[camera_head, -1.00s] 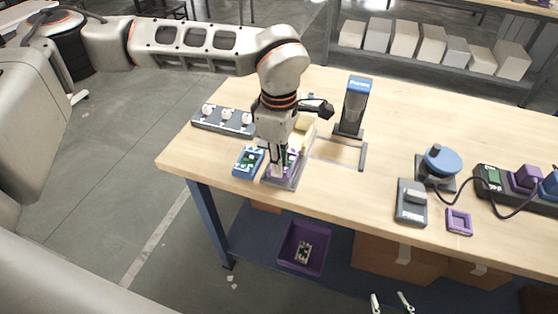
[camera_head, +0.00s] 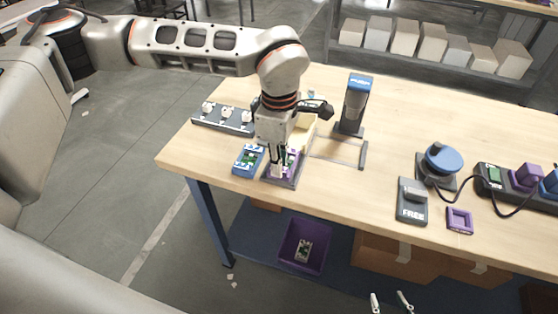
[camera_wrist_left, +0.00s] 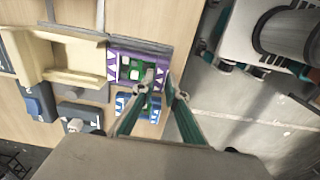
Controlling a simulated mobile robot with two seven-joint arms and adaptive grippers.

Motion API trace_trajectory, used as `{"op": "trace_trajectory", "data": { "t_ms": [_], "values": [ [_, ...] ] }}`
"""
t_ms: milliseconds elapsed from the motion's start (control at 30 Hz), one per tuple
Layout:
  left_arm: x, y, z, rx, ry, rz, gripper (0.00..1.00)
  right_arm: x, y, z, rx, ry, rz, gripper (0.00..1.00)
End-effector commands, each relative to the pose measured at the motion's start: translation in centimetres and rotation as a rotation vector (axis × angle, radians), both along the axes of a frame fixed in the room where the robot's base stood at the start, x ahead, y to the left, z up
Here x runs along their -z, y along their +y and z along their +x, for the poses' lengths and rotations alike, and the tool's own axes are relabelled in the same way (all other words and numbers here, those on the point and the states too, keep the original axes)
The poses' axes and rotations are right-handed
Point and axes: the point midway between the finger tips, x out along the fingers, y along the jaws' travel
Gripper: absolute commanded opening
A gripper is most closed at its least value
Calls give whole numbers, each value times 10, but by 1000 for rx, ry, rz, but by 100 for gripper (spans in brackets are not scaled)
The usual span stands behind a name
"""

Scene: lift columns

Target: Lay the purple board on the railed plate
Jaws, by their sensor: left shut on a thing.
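The purple board (camera_head: 291,167), with green and white parts, lies at the near left of the table on a grey plate (camera_head: 284,183) whose rim shows along its near and right sides. My left gripper (camera_head: 277,172) points down over the board and partly hides it. In the left wrist view the purple board (camera_wrist_left: 124,58) shows beyond the fingertips (camera_wrist_left: 162,93), which are shut on part of it. Whether the board rests flat on the plate is hard to tell. My right gripper (camera_head: 389,296) is at the bottom edge, fingers apart, empty, below the table front.
A blue board (camera_head: 248,161) sits just left of the plate, and a cream tray (camera_head: 304,133) stands behind it. A grey strip with white knobs (camera_head: 222,118) and an upright device (camera_head: 355,105) stand farther back. A purple bin (camera_head: 305,246) is under the table.

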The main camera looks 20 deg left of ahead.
Motion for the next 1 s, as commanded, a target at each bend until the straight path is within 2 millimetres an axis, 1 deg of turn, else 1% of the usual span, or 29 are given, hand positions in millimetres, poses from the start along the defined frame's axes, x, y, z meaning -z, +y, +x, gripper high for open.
{"op": "trace_trajectory", "data": {
  "t_ms": [767, 800, 867, 900, 1000],
  "values": [
    [3, 0, 1, 1, -1, -1, 0, 1, 0, 0, 1, 0, 1, 40],
    [3, 0, 1, 1, -1, -1, 15, 1, 0, 0, 1, 0, 1, 40],
    [3, 0, 1, 0, -1, -1, 31, 1, 0, 0, 1, 0, 1, 40],
    [3, 0, 1, 0, -1, -1, 32, 1, 0, 0, 1, 0, 1, 40],
    [3, 0, 1, 0, -1, -1, 32, 1, 0, 0, 0, -1, 1, 40]
  ]
}}
